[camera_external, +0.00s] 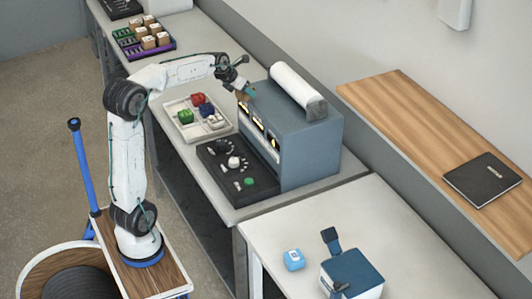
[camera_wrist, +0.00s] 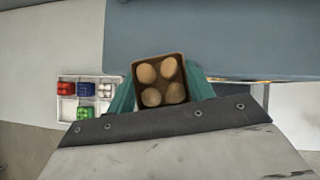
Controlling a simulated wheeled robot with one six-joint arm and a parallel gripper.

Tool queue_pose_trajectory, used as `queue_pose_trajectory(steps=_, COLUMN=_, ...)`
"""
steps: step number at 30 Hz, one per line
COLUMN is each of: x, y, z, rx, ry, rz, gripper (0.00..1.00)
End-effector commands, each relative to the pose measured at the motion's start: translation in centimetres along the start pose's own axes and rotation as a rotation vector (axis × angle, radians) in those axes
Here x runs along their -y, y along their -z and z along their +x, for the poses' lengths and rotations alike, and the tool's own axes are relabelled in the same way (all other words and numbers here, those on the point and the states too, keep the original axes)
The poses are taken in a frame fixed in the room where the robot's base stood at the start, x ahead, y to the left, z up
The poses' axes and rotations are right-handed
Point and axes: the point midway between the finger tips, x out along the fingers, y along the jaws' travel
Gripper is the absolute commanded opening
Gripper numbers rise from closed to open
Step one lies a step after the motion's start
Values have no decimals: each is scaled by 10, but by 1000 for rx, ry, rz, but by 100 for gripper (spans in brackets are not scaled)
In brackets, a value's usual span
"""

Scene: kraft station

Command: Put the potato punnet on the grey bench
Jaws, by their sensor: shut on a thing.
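My gripper (camera_wrist: 161,86) is shut on the potato punnet (camera_wrist: 160,58), a small brown square container with several tan potatoes in it. The teal fingers press on its left and right sides. In the external view my gripper (camera_external: 246,91) is raised by the upper left edge of the blue-grey machine, with a small brown bit of the punnet (camera_external: 241,97) showing. The long pale grey bench (camera_external: 205,36) runs under the machine and trays. A second pale grey bench (camera_external: 320,226) stands at the lower right. I cannot tell which one is the named grey bench.
The blue-grey machine (camera_external: 312,150) with lit openings stands close beside my gripper. A white tray (camera_external: 186,128) holds red, green and blue items. A black control panel (camera_external: 222,186) lies in front.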

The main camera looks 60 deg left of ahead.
Motion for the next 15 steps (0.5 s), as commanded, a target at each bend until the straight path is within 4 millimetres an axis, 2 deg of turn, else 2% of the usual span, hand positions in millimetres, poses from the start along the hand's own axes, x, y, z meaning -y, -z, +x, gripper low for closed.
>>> queue_pose_trajectory(steps=1, x=-32, y=8, z=-4, rx=0, ry=-42, rz=-54, gripper=23)
queue_pose_trajectory(steps=5, x=-102, y=29, z=-17, rx=1, ry=-143, rz=-179, gripper=23)
queue_pose_trajectory(steps=9, x=-178, y=60, z=-28, rx=-3, ry=-241, rz=-305, gripper=23)
queue_pose_trajectory(steps=12, x=-225, y=81, z=-22, rx=-6, ry=-278, rz=-356, gripper=23)
queue_pose_trajectory(steps=15, x=-261, y=98, z=-10, rx=-4, ry=-292, rz=-373, gripper=23)
